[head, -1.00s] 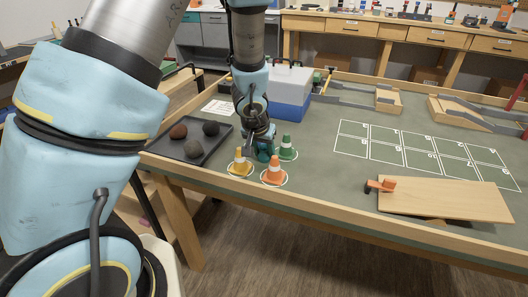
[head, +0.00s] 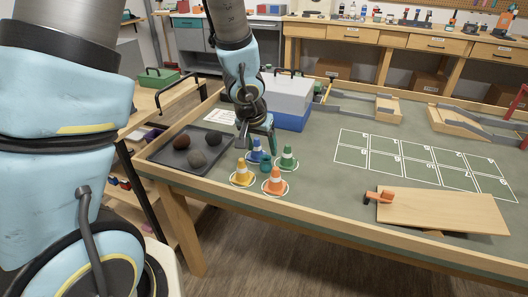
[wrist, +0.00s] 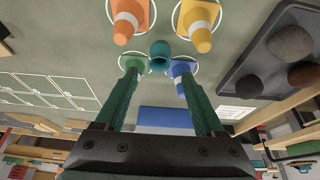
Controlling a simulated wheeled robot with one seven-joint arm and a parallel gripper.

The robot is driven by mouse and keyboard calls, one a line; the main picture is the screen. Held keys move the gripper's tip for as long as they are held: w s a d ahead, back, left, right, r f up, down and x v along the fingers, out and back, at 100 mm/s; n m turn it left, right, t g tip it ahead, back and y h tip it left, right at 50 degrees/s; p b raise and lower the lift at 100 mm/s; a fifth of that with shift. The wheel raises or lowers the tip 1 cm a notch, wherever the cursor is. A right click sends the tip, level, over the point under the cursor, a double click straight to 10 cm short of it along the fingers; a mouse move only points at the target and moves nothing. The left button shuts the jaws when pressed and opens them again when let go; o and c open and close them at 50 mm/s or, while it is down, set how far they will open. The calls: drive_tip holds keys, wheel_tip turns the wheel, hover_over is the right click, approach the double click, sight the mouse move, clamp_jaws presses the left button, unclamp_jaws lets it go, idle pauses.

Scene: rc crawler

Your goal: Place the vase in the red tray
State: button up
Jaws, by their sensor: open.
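A small teal vase (head: 265,163) stands on the table among the traffic cones. It also shows in the wrist view (wrist: 159,56), with its dark mouth visible. My gripper (head: 257,146) is open above and behind the cones, close to the vase. In the wrist view, the green fingers of my gripper (wrist: 158,78) are spread and empty. The vase shows just beyond their tips, apart from them. No red tray can be made out in these views.
Orange (head: 275,182), yellow (head: 242,173), green (head: 287,157) and blue (head: 257,152) cones surround the vase closely. A dark grey tray (head: 170,164) with stones lies left. A blue-and-white box (head: 292,118) stands behind. A wooden board (head: 440,211) lies right.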

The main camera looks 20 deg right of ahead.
sight(266, 164)
drive_tip(key=shift+p+v, duration=0.5)
drive_tip(key=shift+v, duration=1.35)
